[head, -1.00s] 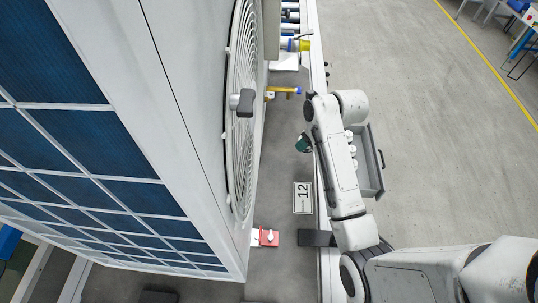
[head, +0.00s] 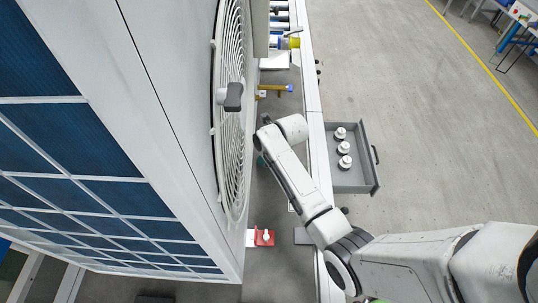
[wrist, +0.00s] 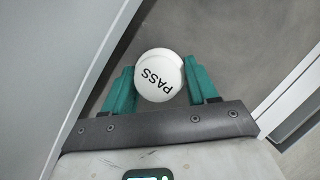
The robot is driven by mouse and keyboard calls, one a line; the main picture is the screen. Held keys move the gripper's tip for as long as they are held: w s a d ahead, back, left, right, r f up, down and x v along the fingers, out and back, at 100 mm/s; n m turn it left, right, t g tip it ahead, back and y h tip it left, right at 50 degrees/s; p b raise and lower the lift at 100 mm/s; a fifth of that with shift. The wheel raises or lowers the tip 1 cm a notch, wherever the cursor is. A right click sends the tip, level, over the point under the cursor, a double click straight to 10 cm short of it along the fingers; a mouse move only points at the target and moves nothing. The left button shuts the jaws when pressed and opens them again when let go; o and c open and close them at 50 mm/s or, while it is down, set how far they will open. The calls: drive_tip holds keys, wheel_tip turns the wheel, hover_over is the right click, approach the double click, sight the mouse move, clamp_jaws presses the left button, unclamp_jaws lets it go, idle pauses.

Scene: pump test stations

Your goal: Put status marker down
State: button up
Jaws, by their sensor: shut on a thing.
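The status marker (wrist: 160,75) is a white round piece with the word PASS on top. In the wrist view it sits between the two green fingers of my gripper (wrist: 161,88), which is shut on it. In the head view my gripper (head: 260,160) shows only as a bit of green beside the arm's end, over the grey bench strip near the large fan grille. The held marker is hidden there by my arm.
A grey drawer (head: 364,187) with 3 white markers (head: 343,148) sticks out at right. A red block with a white knob (head: 264,237) lies near the big panelled unit (head: 175,110). A yellow-handled valve (head: 275,88) stands further back.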

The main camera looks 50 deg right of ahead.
drive_tip(key=shift+f, duration=0.15)
drive_tip(key=o, duration=1.2)
drive_tip(key=shift+c, duration=0.2)
drive_tip(key=p+v, duration=0.1)
drive_tip(key=v, duration=1.1)
drive_tip(key=shift+p, duration=0.35)
